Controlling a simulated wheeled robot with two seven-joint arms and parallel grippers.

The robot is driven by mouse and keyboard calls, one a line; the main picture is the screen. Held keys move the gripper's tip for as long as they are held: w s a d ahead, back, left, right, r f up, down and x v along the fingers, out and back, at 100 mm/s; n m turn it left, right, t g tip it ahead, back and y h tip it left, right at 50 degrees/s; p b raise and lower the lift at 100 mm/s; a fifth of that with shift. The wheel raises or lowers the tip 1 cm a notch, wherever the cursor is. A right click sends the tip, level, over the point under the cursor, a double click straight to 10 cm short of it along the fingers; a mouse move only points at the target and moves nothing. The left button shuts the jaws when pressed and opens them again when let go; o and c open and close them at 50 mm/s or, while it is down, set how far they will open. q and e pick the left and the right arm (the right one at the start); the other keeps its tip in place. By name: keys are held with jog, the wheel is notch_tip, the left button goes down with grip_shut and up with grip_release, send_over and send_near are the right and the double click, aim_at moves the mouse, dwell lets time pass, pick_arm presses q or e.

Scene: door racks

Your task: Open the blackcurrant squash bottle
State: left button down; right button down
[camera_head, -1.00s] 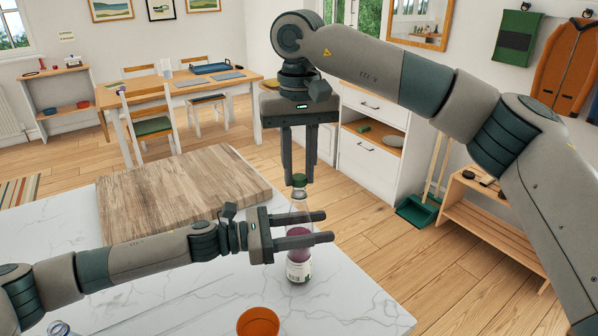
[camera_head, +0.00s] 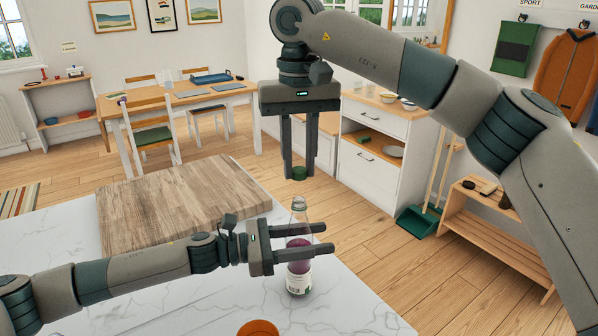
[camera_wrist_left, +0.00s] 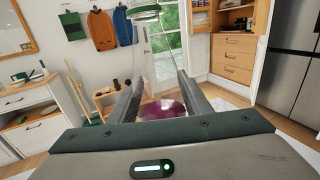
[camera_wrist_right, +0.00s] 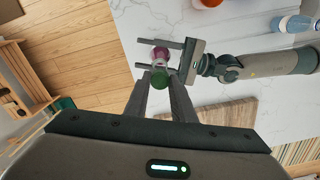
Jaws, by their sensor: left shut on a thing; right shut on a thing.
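The blackcurrant squash bottle (camera_head: 299,283) stands upright on the marble counter, clear with purple squash and a pale label. My left gripper (camera_head: 328,238) is shut around its body from the left; the purple squash shows between the fingers in the left wrist view (camera_wrist_left: 163,110). The green cap (camera_head: 299,172) is off the bottle, held a little above its open neck. My right gripper (camera_head: 299,177) points down and is shut on the cap. The cap also shows between its fingertips in the right wrist view (camera_wrist_right: 160,78), with the bottle beyond.
A wooden board (camera_head: 180,200) lies on the marble counter (camera_head: 352,305), left of the bottle. An orange cup (camera_head: 259,328) stands near the front. A bottle with a blue cap (camera_wrist_right: 293,23) shows in the right wrist view. The counter's right edge is close to the bottle.

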aim_at(286, 242)
jog(key=shift+r, duration=0.1)
pick_arm(q)
jog(key=c, duration=0.9)
grip_release()
jog(key=shift+a, duration=0.1)
jog(key=shift+s+a+f+b, duration=0.1)
jog(key=shift+a+b, duration=0.25)
jog(key=shift+a, duration=0.15)
pick_arm(e)
jog(key=shift+f, duration=0.35)
notch_tip(286, 242, down, 4)
jog(key=b, duration=0.4)
pick_arm(q)
jog(key=shift+s+a, duration=0.35)
jog(key=shift+a, duration=1.45)
jog(key=shift+s+a, duration=0.35)
jog(key=shift+a, duration=1.4)
jog(key=shift+s+a, duration=0.35)
jog(key=shift+a, duration=1.45)
pick_arm(e)
jog(key=shift+f, duration=0.2)
